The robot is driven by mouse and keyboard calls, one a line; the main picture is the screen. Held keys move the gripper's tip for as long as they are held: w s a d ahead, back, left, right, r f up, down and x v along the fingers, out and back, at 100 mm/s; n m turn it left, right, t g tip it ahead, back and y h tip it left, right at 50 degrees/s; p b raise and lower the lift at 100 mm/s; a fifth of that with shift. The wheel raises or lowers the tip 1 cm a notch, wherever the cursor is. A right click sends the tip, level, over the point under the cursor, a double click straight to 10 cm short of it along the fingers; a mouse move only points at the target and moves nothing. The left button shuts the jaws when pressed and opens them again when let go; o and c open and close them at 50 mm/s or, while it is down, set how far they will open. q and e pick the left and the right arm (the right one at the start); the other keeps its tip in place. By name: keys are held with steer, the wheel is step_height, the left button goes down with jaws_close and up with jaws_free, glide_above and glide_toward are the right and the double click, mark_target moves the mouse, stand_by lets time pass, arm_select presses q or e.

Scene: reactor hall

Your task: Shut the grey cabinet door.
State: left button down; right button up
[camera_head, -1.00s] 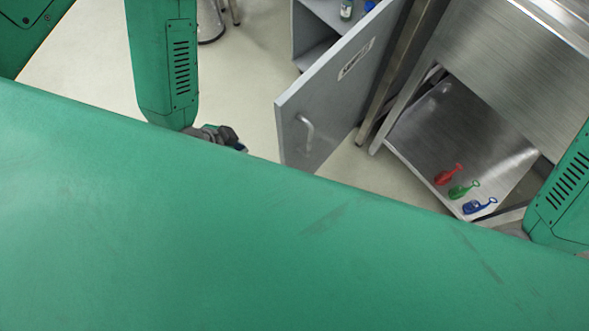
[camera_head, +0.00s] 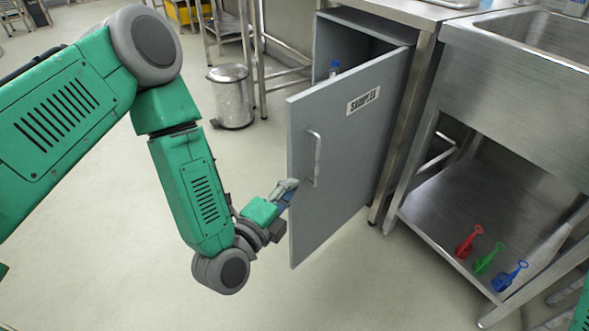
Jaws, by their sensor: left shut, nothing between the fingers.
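The grey cabinet door (camera_head: 345,175) stands open, swung out toward me from the cabinet (camera_head: 328,50). It has a bar handle (camera_head: 313,158) near its free edge and a white label. Part of the cabinet's inside shows above and behind the door, with a blue-capped bottle (camera_head: 334,68) in it. My left gripper (camera_head: 289,187) is shut and empty. It is at the door's free edge, just below and left of the handle; I cannot tell whether it touches. My right gripper is not in view.
A steel sink table (camera_head: 510,80) stands right of the cabinet. Red (camera_head: 468,243), green (camera_head: 488,260) and blue (camera_head: 509,276) scoop-like items lie on its lower shelf. A metal bin (camera_head: 232,98) stands behind my left arm. The floor before the door is clear.

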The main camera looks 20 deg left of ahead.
mark_target(296, 162)
arm_select(q)
steer(key=w+b, duration=0.1)
steer(key=w, duration=0.1)
steer(key=w+a+b, duration=0.1)
steer(key=w, duration=0.2)
steer(key=w+b, duration=0.1)
steer(key=w, duration=0.2)
steer(key=shift+a, duration=0.5)
